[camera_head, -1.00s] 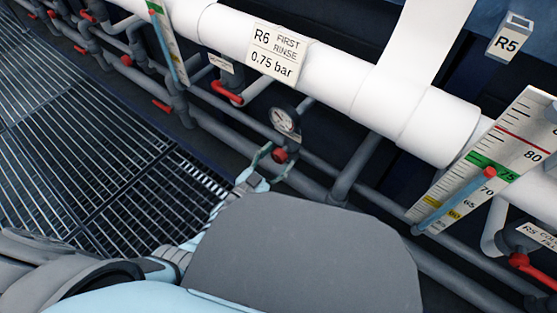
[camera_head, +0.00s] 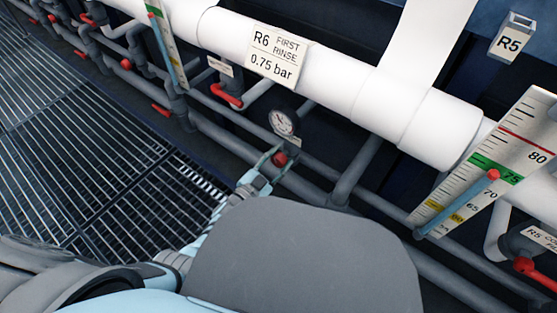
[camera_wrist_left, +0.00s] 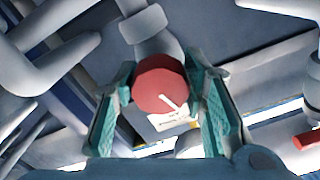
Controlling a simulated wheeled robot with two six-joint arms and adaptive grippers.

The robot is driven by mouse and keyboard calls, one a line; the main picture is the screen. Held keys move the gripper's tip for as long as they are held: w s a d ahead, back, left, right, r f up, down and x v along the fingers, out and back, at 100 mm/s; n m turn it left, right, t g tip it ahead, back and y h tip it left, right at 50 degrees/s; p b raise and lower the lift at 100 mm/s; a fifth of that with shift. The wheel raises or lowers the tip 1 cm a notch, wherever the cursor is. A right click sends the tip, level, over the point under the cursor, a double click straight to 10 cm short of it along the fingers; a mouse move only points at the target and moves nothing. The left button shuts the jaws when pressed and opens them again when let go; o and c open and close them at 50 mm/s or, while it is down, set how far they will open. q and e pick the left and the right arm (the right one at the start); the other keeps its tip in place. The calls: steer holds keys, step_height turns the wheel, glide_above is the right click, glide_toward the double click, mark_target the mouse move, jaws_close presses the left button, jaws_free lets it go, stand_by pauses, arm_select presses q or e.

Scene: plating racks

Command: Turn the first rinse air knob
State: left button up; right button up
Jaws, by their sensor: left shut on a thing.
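The red round air knob (camera_head: 280,159) sits on the grey pipework below the R6 FIRST RINSE 0.75 bar label (camera_head: 274,54). A small round gauge (camera_head: 282,123) is just above it; its needle is too small to read surely. My left gripper (camera_head: 273,161) is at the knob, one finger on each side. In the left wrist view the red knob (camera_wrist_left: 160,88), with a white pointer line slanting to the lower right, sits between the teal fingers of my left gripper (camera_wrist_left: 161,82), which are shut on it. My right gripper is not in view.
A thick white pipe (camera_head: 320,80) runs above. Red-handled valves (camera_head: 226,95) are on the grey pipes nearby. A scale with a blue tube (camera_head: 460,205) stands at the right, beside the R5 tag (camera_head: 507,43). Dark floor grating (camera_head: 90,140) lies at the left.

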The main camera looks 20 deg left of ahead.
arm_select(q)
steer(key=o, duration=1.2)
steer(key=shift+c, duration=0.2)
steer(key=v, duration=1.2)
